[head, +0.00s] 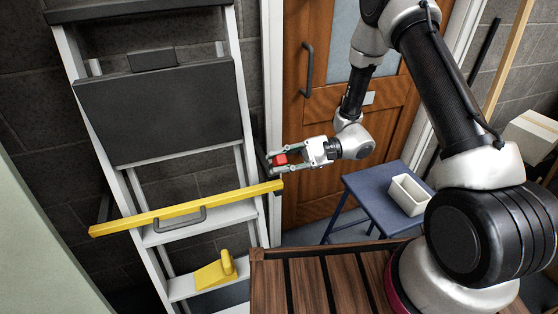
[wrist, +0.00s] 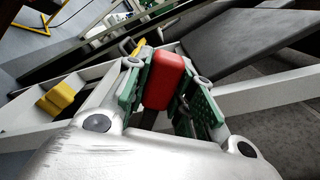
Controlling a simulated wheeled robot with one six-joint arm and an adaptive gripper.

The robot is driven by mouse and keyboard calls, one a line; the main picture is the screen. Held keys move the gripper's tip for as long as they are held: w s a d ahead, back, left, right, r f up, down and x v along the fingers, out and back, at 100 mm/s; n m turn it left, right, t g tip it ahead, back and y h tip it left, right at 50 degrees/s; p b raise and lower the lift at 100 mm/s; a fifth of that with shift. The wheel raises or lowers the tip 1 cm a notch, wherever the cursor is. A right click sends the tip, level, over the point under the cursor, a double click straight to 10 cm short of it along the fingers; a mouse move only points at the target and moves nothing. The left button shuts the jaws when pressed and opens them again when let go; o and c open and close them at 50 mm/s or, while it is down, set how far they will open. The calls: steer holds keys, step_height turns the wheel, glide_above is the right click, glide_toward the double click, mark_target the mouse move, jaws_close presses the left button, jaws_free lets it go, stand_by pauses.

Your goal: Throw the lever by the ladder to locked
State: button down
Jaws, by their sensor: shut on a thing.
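The lever's red grip (head: 281,159) is beside the ladder's right rail, between the ladder (head: 240,120) and the wooden door. My gripper (head: 276,161) reaches it from the right and is shut on it. In the wrist view the red grip (wrist: 164,82) stands between the two green finger pads, and a dark stem shows below it. The rest of the lever and its mount are mostly hidden by my fingers. No locked marking can be read in either view.
A yellow bar (head: 160,214) crosses the ladder, its right end just below my gripper. A yellow block (head: 215,273) sits on a lower step. A slatted wooden surface (head: 310,285) is in front.

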steer(key=shift+f, duration=0.1)
steer(key=c, duration=1.2)
jaws_free()
steer(key=v, duration=1.2)
steer(key=shift+s, duration=0.15)
